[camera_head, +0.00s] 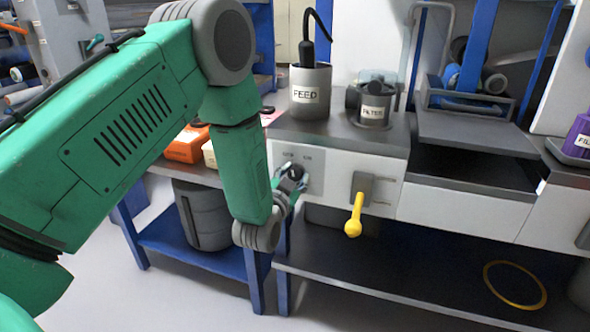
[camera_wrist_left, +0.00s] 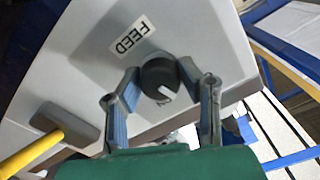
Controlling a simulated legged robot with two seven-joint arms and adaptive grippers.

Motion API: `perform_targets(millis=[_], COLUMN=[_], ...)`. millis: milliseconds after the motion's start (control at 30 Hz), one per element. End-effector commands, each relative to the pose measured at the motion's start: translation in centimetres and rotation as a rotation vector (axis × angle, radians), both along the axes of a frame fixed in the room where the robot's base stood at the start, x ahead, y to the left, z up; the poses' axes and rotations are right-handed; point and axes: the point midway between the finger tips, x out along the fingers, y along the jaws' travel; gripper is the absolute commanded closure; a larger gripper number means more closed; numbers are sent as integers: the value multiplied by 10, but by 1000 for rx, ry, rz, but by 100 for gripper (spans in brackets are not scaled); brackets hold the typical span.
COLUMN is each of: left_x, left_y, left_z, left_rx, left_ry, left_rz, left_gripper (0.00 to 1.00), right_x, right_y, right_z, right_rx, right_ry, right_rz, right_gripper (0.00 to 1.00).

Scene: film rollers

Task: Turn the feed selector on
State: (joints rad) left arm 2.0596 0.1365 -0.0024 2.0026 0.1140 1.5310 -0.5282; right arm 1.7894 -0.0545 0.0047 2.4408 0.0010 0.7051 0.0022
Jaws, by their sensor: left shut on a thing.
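The feed selector (camera_wrist_left: 158,78) is a dark round knob with a white pointer mark, set on a grey panel beside a FEED label (camera_wrist_left: 131,37) in the left wrist view. In the head view the selector (camera_head: 297,172) is partly hidden by my gripper. My left gripper (camera_wrist_left: 160,90) has one blue-padded finger on each side of the knob and is shut on it. It also shows at the panel in the head view (camera_head: 290,180). My right gripper is in neither view.
A yellow-handled lever (camera_head: 356,212) sticks out just right of the selector. A FEED canister (camera_head: 310,92) and a FILTER canister (camera_head: 375,106) stand on the machine top above.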

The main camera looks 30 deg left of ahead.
Motion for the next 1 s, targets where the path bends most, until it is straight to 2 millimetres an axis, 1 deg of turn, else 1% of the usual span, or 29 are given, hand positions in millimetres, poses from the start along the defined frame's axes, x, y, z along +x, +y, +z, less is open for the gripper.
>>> perform_targets(millis=[33, 100, 400, 700, 1000], left_x=[-1, -2, -2, -3, -3], left_y=[-3, -3, -3, -2, -2], left_z=[-1, -1, -3, -5, -6], left_rx=[45, 110, 381, 592, 702], left_ry=[23, 38, 104, 157, 185], left_rz=[-8, -7, -7, -7, -6], left_gripper=[96, 96, 96, 96, 96], right_x=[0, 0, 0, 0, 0], right_y=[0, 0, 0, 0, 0], right_z=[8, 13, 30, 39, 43], right_rx=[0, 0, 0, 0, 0], right_ry=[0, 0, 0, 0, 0], right_rz=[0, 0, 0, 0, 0], right_gripper=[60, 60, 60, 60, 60])
